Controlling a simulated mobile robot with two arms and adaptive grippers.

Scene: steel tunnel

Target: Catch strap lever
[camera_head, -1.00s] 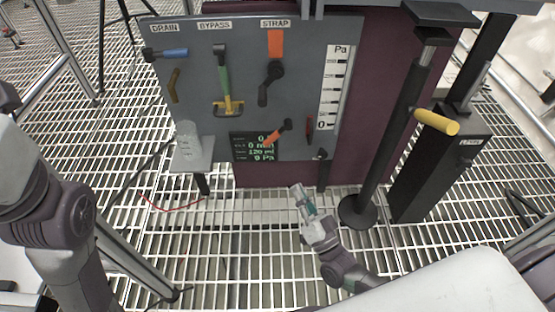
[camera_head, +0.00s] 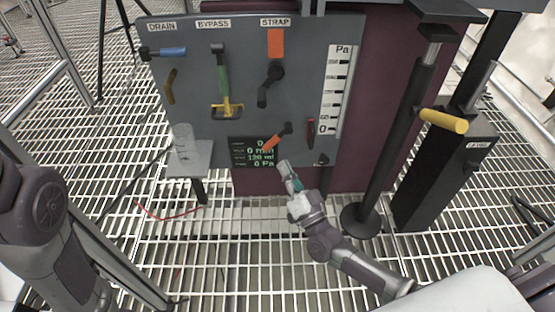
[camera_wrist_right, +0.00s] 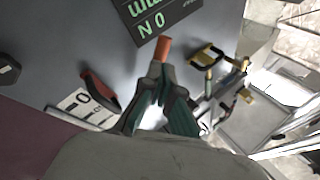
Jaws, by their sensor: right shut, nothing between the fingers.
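Under the STRAP label (camera_head: 275,22) on the grey panel are an orange block (camera_head: 275,43) and a black lever (camera_head: 266,93) angled down-left from its round pivot. Lower on the panel, an orange-handled lever (camera_head: 271,145) slants down-left from a black pivot across the display's edge. My right gripper (camera_head: 284,167) is just below this orange handle, pointing up at the panel. In the right wrist view my gripper (camera_wrist_right: 164,80) is shut and empty, and the orange handle (camera_wrist_right: 161,47) shows just beyond the fingertips; contact cannot be told. My left arm shows at the left, its gripper out of view.
A blue handle (camera_head: 168,51), a green-and-yellow handle (camera_head: 226,95) and a small red lever (camera_head: 310,131) are on the panel. A clear beaker (camera_head: 184,142) stands on a side shelf. A black post with a yellow handle (camera_head: 443,120) stands right.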

